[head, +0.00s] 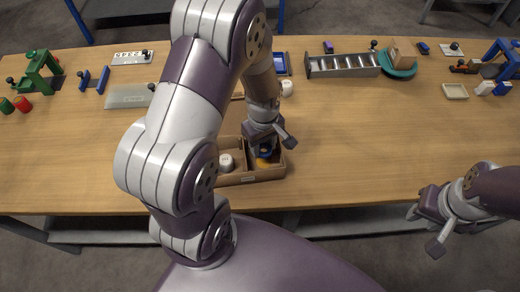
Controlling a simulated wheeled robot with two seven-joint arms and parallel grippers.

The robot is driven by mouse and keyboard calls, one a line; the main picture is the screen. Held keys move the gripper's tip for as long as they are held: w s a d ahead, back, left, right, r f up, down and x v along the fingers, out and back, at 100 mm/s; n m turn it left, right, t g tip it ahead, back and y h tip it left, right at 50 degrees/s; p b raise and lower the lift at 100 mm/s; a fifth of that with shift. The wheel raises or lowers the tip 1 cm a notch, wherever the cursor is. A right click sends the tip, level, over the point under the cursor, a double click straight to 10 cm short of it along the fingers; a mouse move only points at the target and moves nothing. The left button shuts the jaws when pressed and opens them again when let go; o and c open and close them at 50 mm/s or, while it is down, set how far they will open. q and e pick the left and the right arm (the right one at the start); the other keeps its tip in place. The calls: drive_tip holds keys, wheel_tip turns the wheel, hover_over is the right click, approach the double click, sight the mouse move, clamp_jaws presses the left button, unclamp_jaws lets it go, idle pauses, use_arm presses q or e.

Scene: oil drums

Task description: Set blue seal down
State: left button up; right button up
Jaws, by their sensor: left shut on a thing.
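My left gripper (269,144) reaches down over the right compartment of a brown divided box (235,180) near the table's front edge. It is shut on the blue seal (265,151), which shows as a small dark blue ring between and below the fingers. A yellow-orange piece (263,162) lies just below the seal in the same compartment; I cannot tell whether they touch. A white round item (226,161) sits in the left compartment. My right gripper (425,230) is open and empty, off the table's front edge at the right.
A grey slotted rack (343,65) and a teal round stand (398,66) with a cardboard box stand at the back. A green press (37,75) is at the far left. A beige tray (455,91) lies at the right. The table right of the divided box is clear.

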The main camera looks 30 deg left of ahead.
sight(263, 161)
use_arm(q)
wheel_tip(263, 161, down, 5)
drive_tip(key=shift+s+d+f, duration=0.1)
drive_tip(key=shift+s, duration=0.05)
drive_tip(key=shift+f, duration=0.2)
drive_tip(key=o, duration=0.7)
drive_tip(key=shift+o, duration=0.2)
drive_tip(key=shift+r, duration=0.1)
wheel_tip(263, 161, up, 12)
drive_tip(key=s+d+r+m+t, duration=0.1)
drive_tip(key=s+d+r+m, duration=0.2)
drive_tip(key=m, duration=0.9)
drive_tip(key=shift+s+d+r, duration=0.15)
drive_tip(key=shift+s+r, duration=0.15)
drive_tip(key=shift+s, duration=0.65)
drive_tip(key=shift+w, duration=0.1)
